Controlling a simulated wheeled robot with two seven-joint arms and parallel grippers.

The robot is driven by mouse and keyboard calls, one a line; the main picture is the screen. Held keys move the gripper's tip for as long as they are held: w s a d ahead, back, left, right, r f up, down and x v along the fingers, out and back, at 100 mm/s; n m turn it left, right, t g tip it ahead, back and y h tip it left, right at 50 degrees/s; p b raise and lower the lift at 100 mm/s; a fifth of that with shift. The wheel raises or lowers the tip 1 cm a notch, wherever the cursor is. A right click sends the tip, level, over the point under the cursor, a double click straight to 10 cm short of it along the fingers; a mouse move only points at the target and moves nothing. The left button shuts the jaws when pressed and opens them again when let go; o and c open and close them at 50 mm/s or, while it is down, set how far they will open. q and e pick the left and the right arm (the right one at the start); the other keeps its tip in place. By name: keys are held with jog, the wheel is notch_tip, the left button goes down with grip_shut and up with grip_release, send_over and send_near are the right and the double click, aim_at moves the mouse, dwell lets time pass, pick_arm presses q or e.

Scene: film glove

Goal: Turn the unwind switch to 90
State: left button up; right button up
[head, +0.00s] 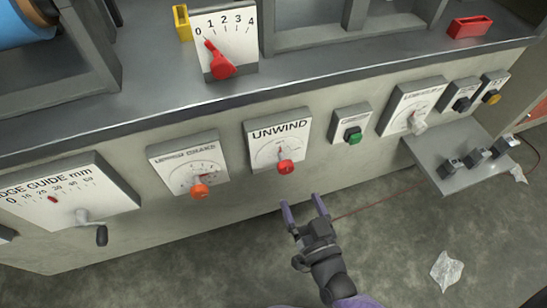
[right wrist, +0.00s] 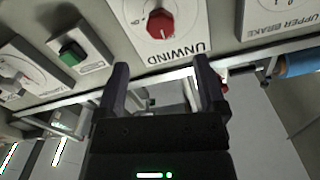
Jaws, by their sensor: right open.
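The unwind switch is a red knob (head: 285,167) on a white panel marked UNWIND (head: 277,140), set in the machine's front face. Its dial numbers are too small to read in the head view. In the right wrist view the knob (right wrist: 161,24) and its panel (right wrist: 190,40) show upside down, beyond my fingertips. My right gripper (head: 305,203) is open and empty, below and slightly right of the knob, apart from it. In the right wrist view its fingers (right wrist: 160,78) stand wide with nothing between them. My left gripper is not in view.
An orange knob on the upper brake panel (head: 187,161) is left of UNWIND. A green button (head: 353,136) is right of it. A grey shelf with switches (head: 462,160) juts out at right. A crumpled sheet (head: 446,271) lies on the floor. Space before the UNWIND panel is clear.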

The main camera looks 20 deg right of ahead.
aim_at(287, 171)
jog(key=w, duration=0.2)
jog(key=w+b, duration=0.1)
jog(key=w, duration=0.1)
jog(key=w+b, duration=0.1)
jog(key=w, duration=0.1)
jog(key=shift+w+a+f, duration=0.15)
jog(key=shift+w+f, duration=0.1)
jog(key=w+b, duration=0.1)
jog(key=w, duration=0.1)
jog(key=shift+w+r, duration=0.1)
jog(key=shift+w, duration=0.2)
jog(key=shift+w+r, duration=0.1)
jog(key=shift+w, duration=0.2)
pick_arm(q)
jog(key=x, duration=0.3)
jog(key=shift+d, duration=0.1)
pick_arm(e)
jog(key=shift+c, duration=0.3)
grip_shut()
